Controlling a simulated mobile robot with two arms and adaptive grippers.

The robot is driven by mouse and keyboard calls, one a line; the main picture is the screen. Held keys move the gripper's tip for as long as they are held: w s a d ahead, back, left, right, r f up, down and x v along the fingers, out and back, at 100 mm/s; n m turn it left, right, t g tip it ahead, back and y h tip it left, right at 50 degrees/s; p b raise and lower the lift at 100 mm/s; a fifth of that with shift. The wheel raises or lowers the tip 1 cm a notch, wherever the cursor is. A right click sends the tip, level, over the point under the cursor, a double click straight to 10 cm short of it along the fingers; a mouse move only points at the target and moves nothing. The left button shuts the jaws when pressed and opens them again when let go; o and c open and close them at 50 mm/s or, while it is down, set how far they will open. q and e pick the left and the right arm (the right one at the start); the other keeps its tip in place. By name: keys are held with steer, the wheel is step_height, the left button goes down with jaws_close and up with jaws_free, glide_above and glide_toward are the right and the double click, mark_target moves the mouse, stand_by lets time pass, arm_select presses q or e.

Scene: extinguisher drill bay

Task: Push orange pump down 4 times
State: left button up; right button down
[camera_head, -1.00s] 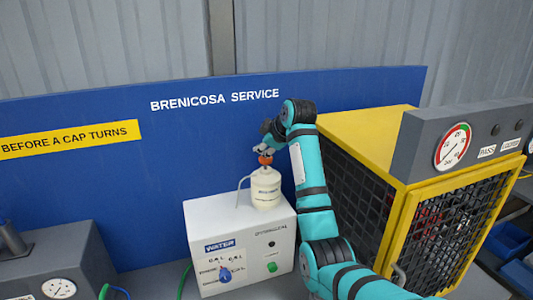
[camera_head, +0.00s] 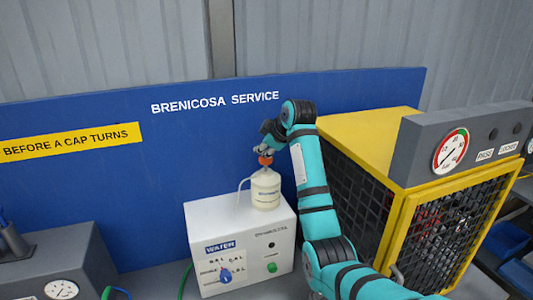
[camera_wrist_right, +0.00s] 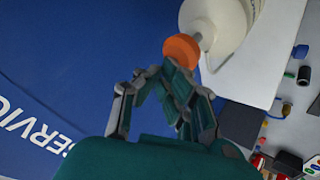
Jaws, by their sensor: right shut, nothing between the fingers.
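The orange pump (camera_head: 265,160) is the top of a cream bottle (camera_head: 266,192), which stands upright on a white box (camera_head: 225,220). My right gripper (camera_head: 264,149) is directly above the pump, its fingers shut with nothing held. In the right wrist view, the fingertips (camera_wrist_right: 172,68) are at the orange pump head (camera_wrist_right: 181,50) and seem to touch it. The white bottle (camera_wrist_right: 228,25) shows beyond it. How far the pump is pressed is hard to tell. My left gripper is not in view.
A blue panel (camera_head: 90,170) stands behind the bottle. A yellow mesh cage (camera_head: 425,235) with a gauge (camera_head: 450,151) stands to the right of my right arm. A grey unit (camera_head: 55,265) with a gauge is at the lower left. A thin tube runs beside the bottle.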

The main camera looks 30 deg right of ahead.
steer(key=shift+r, duration=3)
